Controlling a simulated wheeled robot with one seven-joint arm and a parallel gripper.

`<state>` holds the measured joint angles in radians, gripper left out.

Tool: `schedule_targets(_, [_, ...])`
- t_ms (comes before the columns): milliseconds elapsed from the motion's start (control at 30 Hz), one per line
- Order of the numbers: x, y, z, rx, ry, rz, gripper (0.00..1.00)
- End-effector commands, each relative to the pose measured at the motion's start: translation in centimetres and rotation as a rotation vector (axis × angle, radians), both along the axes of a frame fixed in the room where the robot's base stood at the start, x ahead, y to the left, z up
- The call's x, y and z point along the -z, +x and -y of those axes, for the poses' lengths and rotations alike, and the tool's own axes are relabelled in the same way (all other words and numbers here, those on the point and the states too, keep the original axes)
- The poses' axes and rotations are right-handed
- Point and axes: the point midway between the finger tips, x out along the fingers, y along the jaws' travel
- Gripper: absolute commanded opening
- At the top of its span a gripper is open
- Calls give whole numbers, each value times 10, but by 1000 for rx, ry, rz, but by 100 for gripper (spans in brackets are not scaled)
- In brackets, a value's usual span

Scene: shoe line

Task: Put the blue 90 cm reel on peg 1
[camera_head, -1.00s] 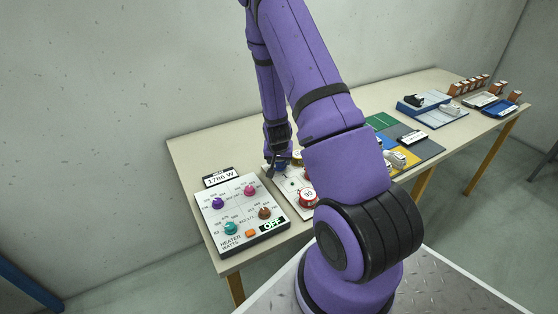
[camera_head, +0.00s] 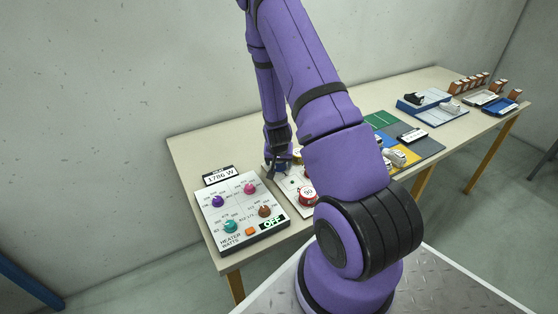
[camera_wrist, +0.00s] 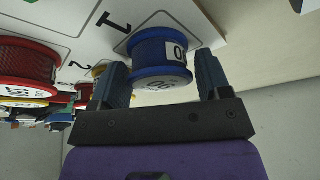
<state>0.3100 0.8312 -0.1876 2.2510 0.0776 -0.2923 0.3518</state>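The blue reel (camera_wrist: 160,58) has a white label reading 90. In the wrist view it sits between the two fingers of my gripper (camera_wrist: 164,82), with its rim close against both. It is at the square marked 1 on the white peg board (camera_wrist: 75,14); the peg itself is hidden, and I cannot tell if the reel is fully seated. In the head view my gripper (camera_head: 279,165) is low at the board's far left corner, and the reel is mostly hidden there.
Red reels (camera_wrist: 25,68) stand beside it on the board, one also showing in the head view (camera_head: 307,195). The heater panel (camera_head: 240,215) with coloured knobs lies left of the board. Coloured mats (camera_head: 415,145) and trays (camera_head: 485,99) lie farther right.

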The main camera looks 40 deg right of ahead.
Motion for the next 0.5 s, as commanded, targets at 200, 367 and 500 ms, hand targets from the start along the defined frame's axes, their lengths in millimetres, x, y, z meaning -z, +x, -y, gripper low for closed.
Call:
schedule_targets(200, [-8,0,0,0,0,1,71])
schedule_targets(367, [-27,-3,-5,0,-1,2,71])
schedule_targets(500, [-49,-10,-12,-2,-1,1,71])
